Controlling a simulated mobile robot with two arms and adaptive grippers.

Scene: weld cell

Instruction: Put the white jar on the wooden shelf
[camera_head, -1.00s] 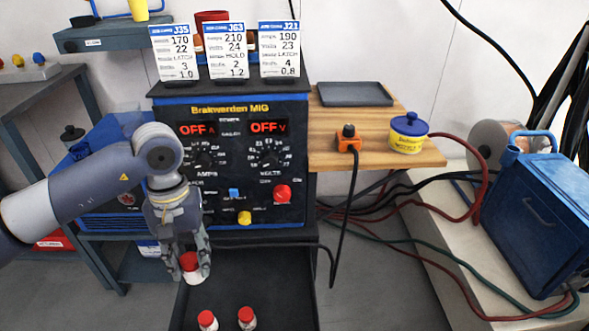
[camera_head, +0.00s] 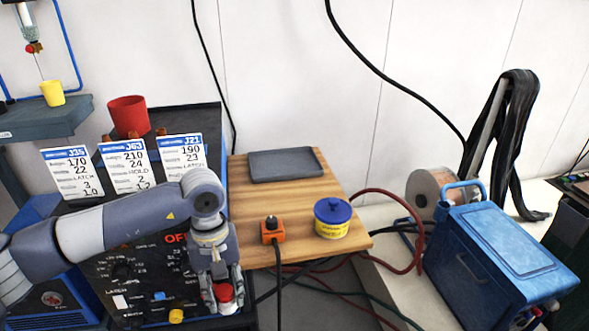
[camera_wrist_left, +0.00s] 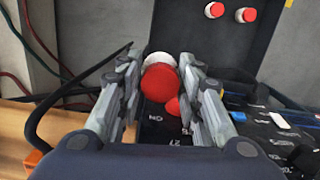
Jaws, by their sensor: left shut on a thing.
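My left gripper (camera_head: 222,297) is shut on a white jar with a red lid (camera_head: 224,293), held in front of the welder's control panel. In the left wrist view the jar (camera_wrist_left: 160,78) sits between the two fingers, its red lid toward the camera and its white body partly hidden. The wooden shelf (camera_head: 300,205) is to the right of the gripper, beside the welder, and the jar is lower in the picture than most of it. My right gripper is not in view.
On the shelf are a grey tray (camera_head: 285,164), an orange switch box (camera_head: 272,230) with a hanging cable, and a yellow tub with a blue lid (camera_head: 332,218). Bare wood shows between them. The welder (camera_head: 130,270) carries cards and a red cup (camera_head: 128,115). Two red-lidded jars (camera_wrist_left: 229,12) stand on a dark tray.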

